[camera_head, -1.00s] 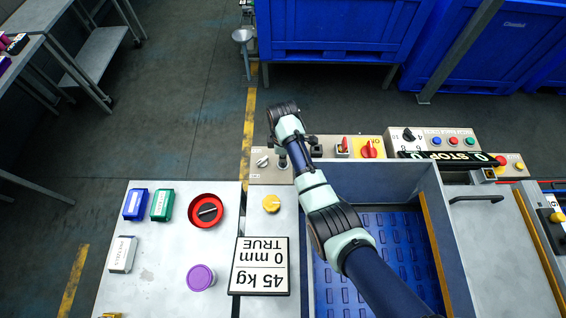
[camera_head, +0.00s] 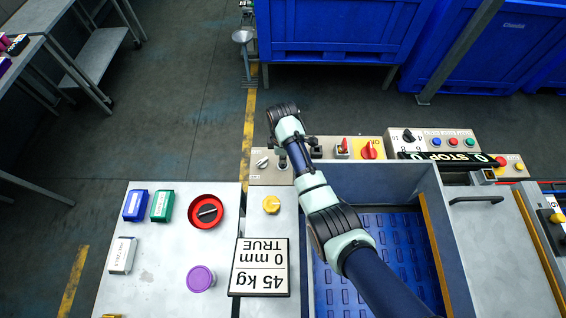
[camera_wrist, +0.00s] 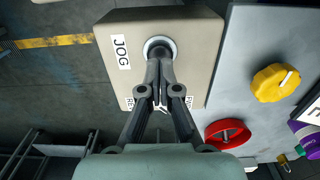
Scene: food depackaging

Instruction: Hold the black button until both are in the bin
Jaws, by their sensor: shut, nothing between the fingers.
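My gripper (camera_wrist: 159,55) is shut and empty, its fingertips together over a round button with a pale ring (camera_wrist: 153,41) on a beige control box (camera_wrist: 195,55) labelled JOG. The fingertips hide most of the button's face, so its colour and how far it is pressed cannot be told. Large blue bins (camera_head: 335,40) stand behind the machine. I cannot tell which two items the task means.
A grey trough (camera_head: 432,200) with a blue slatted floor (camera_head: 375,230) lies under my arm. More switches line the rear edge.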

